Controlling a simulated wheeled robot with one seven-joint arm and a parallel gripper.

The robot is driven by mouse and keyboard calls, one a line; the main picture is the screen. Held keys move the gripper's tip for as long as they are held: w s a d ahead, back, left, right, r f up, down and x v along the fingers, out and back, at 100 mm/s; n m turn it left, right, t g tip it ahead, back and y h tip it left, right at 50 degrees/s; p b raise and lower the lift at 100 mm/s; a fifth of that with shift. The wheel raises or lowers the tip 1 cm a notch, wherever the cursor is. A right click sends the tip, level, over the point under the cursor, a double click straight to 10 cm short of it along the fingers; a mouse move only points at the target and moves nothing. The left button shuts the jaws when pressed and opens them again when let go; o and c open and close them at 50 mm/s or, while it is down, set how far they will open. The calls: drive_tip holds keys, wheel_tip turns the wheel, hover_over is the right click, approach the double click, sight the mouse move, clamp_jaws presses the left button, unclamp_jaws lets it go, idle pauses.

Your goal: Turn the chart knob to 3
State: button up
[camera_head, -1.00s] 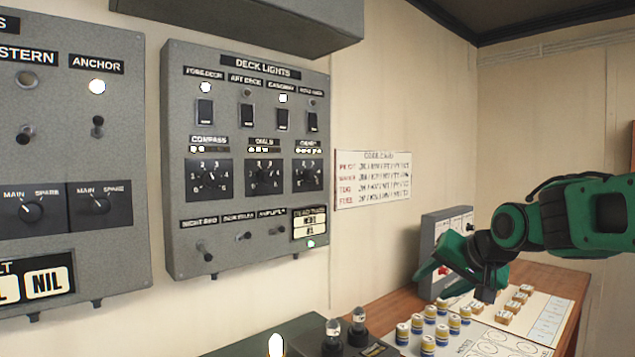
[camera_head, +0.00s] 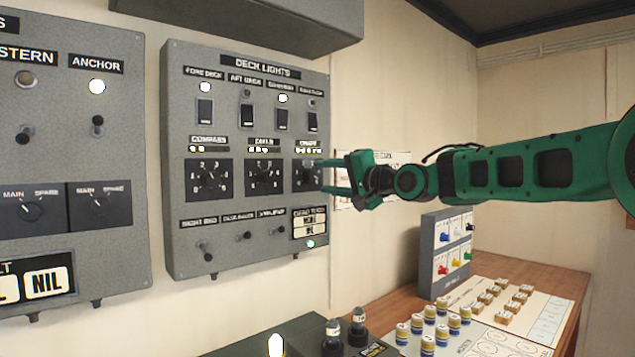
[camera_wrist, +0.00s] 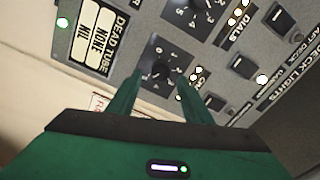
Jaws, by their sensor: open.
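The chart knob (camera_head: 307,175) is a black rotary knob on a dark square plate, rightmost of three on the grey DECK LIGHTS panel (camera_head: 250,210). In the wrist view the chart knob (camera_wrist: 158,70) shows just ahead of my fingertips, roughly between them. Its pointer setting is too small to read. My green gripper (camera_head: 325,177) is open and points left at the panel, its fingertips close to the knob plate. In the wrist view my gripper (camera_wrist: 157,85) has a finger on either side of the knob. I cannot tell whether they touch anything.
The dials knob (camera_head: 264,176) and compass knob (camera_head: 209,178) sit to the left. A code card (camera_head: 385,160) is partly behind my gripper.

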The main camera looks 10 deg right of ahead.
sight(314, 176)
drive_tip(key=shift+x, duration=1.95)
drive_tip(key=shift+c, duration=0.4)
drive_tip(key=c, duration=1)
